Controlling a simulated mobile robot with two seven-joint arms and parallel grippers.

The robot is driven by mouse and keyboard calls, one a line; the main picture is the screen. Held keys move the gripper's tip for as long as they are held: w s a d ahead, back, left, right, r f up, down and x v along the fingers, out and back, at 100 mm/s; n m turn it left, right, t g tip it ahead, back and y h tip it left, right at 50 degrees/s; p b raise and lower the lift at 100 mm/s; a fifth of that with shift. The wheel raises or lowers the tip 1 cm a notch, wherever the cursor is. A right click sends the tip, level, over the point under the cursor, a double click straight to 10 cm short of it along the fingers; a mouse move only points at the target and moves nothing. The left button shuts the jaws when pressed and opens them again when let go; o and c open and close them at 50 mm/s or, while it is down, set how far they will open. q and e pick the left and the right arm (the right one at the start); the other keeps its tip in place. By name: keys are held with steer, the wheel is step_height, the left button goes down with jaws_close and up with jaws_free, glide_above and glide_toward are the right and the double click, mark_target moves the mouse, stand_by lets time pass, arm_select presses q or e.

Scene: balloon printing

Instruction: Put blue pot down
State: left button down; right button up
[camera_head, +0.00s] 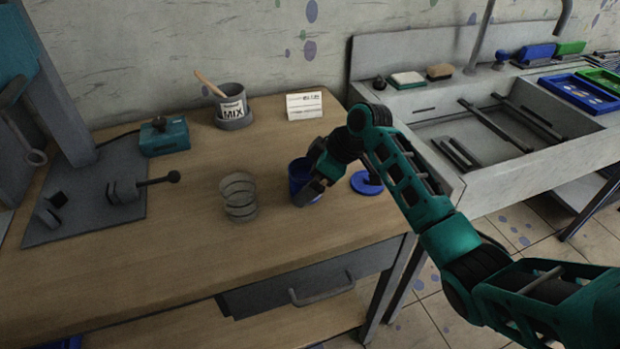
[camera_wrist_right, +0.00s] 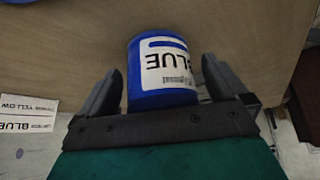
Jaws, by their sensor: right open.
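The blue pot (camera_head: 297,170) stands upright on the wooden table, partly hidden behind my right gripper (camera_head: 310,193). In the right wrist view the blue pot (camera_wrist_right: 160,95), with a white label reading BLUE, sits between the two fingers of my right gripper (camera_wrist_right: 163,90). The fingers are open, with a gap visible on each side of the pot. A blue lid (camera_head: 367,183) lies on the table just right of the pot. My left gripper is not in view.
A MIX pot (camera_head: 232,108) with a wooden stick, a white card (camera_head: 304,106) and a teal box (camera_head: 164,137) are farther back. A sink (camera_head: 490,130) adjoins the table on the right. The front table area is clear.

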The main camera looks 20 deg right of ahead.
steer(key=v, duration=1.2)
